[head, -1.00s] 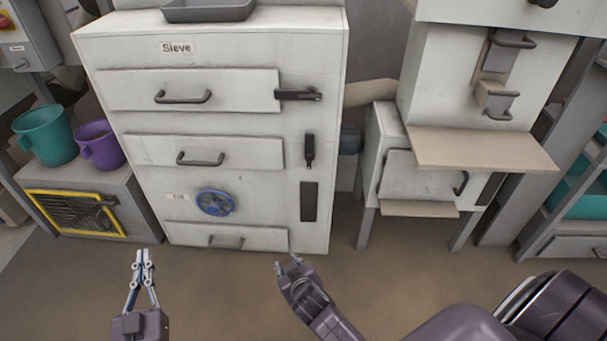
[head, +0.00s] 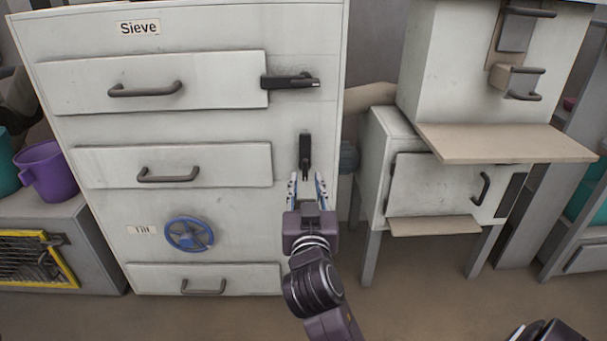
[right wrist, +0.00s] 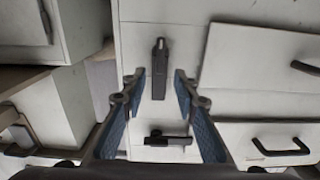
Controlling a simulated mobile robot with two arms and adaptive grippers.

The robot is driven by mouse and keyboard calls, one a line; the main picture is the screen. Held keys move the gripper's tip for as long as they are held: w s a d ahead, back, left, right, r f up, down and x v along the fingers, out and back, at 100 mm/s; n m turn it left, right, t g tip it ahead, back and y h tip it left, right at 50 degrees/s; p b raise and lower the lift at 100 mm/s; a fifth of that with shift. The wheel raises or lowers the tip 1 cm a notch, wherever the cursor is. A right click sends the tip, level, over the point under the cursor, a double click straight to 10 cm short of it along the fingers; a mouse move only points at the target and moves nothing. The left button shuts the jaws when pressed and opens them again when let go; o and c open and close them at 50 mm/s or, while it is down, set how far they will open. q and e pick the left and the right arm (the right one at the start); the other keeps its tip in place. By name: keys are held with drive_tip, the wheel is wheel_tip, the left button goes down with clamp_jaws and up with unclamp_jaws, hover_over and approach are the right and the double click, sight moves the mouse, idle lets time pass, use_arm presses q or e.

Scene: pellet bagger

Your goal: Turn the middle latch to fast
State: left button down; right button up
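The middle latch (head: 305,152) is a dark handle standing upright on the right side of the white sieve cabinet (head: 190,128), beside the middle drawer. It also shows in the right wrist view (right wrist: 159,68), where the cabinet appears upside down. My right gripper (head: 307,178) is open in front of the cabinet, its blue-lined fingers (right wrist: 158,82) spread to either side of the latch's line. I cannot tell whether the fingertips reach past the handle; no contact shows. The upper latch (head: 290,81) lies horizontal. My left gripper is out of view.
Three drawers with dark handles and a blue handwheel (head: 189,234) are left of the latches. A white machine with a beige shelf (head: 490,143) stands to the right. A purple bucket (head: 45,172) is at the left. Open floor lies in front.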

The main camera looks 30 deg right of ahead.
sight(305, 167)
drive_tip(key=b+x, duration=0.1)
drive_tip(key=x, duration=0.5)
drive_tip(key=shift+w+d+b, duration=0.15)
drive_tip(key=shift+w+b, duration=0.1)
drive_tip(key=shift+b, duration=0.05)
clamp_jaws()
